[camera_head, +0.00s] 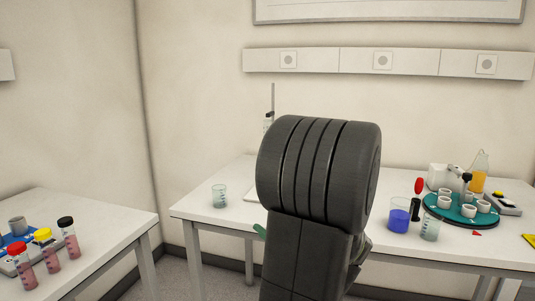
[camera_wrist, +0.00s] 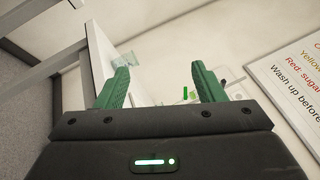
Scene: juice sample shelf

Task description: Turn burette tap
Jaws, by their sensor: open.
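The burette is mostly hidden behind my arm in the head view; a thin upright stand rod (camera_head: 273,101) shows above the arm at the back of the table. A small green piece (camera_wrist: 185,93) shows between my fingers in the wrist view, closer to the right one; it may be the tap, but I cannot tell for sure. My gripper (camera_wrist: 160,69) is open, with two green fingers wide apart and nothing held between them. In the head view only one green fingertip shows, left of my arm.
A clear beaker (camera_head: 219,196) stands on the table's left part. A blue-filled beaker (camera_head: 399,215), a clear beaker (camera_head: 430,229) and a green round tray (camera_head: 437,212) with white cups stand right. A side table (camera_head: 112,229) holds capped tubes. A board (camera_wrist: 291,75) with text hangs on the wall.

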